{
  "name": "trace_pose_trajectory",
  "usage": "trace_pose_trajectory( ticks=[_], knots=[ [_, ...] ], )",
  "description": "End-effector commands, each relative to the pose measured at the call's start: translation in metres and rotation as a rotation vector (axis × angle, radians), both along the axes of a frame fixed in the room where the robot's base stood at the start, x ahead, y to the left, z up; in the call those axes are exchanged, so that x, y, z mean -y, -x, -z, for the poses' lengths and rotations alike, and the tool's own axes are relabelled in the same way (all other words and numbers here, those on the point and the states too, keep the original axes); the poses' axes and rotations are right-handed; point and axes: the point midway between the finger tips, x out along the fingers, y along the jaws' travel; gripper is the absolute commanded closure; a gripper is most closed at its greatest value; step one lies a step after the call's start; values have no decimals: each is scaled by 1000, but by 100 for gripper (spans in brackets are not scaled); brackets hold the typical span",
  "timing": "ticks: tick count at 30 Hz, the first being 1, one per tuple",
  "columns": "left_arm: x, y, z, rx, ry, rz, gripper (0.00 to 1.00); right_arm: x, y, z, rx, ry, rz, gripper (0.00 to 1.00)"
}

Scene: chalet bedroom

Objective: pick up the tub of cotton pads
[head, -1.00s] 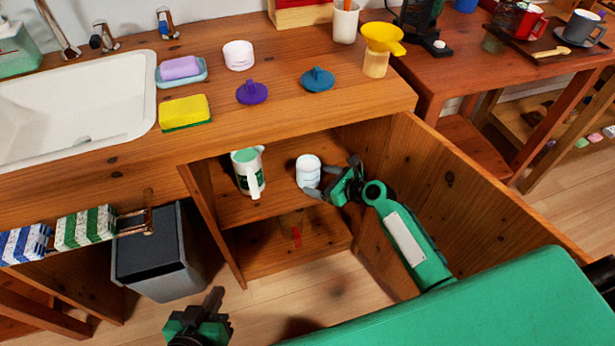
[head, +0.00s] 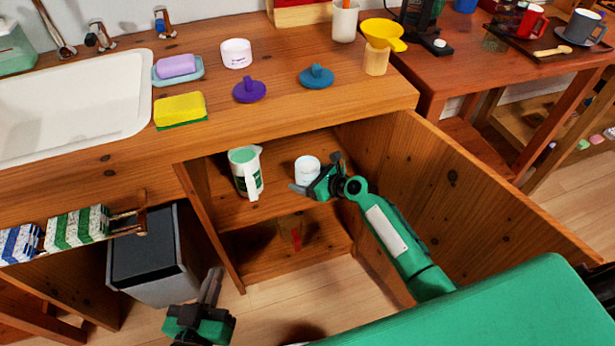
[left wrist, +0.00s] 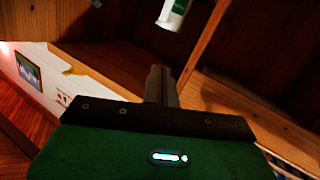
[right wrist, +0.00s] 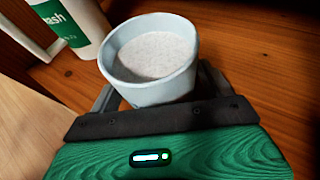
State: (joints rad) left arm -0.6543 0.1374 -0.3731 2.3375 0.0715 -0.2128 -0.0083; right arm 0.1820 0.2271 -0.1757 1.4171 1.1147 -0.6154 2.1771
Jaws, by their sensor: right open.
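A white open-topped tub (head: 307,167) stands on the cupboard's upper shelf. In the right wrist view the tub (right wrist: 150,75) is upright with a pale, speckled filling, probably the cotton pads. My right gripper (head: 318,176) is open, with one finger on each side of the tub's lower part. Its far fingertips are partly hidden behind the tub, and contact cannot be told. My left gripper (head: 213,284) is low in front of the cupboard, away from the tub. Its fingers (left wrist: 161,85) are together with nothing between them.
A green-and-white jug (head: 245,172) stands left of the tub on the same shelf. The open cupboard door (head: 480,190) is right of my right arm. The countertop (head: 290,115) overhangs the shelf. A grey bin (head: 155,255) stands left.

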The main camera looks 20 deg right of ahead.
Motion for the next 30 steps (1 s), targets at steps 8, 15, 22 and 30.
trace_pose_trajectory(
  ticks=[8, 15, 22, 30],
  knots=[
    [0, 0, 0, -1, 0, 0, 100, 0, 0, 0, 0, 0, 0, 69],
    [0, 0, 0, -2, -1, 0, 100, 0, 0, -1, 1, -1, 0, 71],
    [0, 2, 3, -34, -13, 6, 100, 0, 0, -7, 2, 0, 0, 71],
    [0, 22, 33, -242, -85, 38, 100, 0, 0, -31, 2, 0, 1, 71]
  ],
)
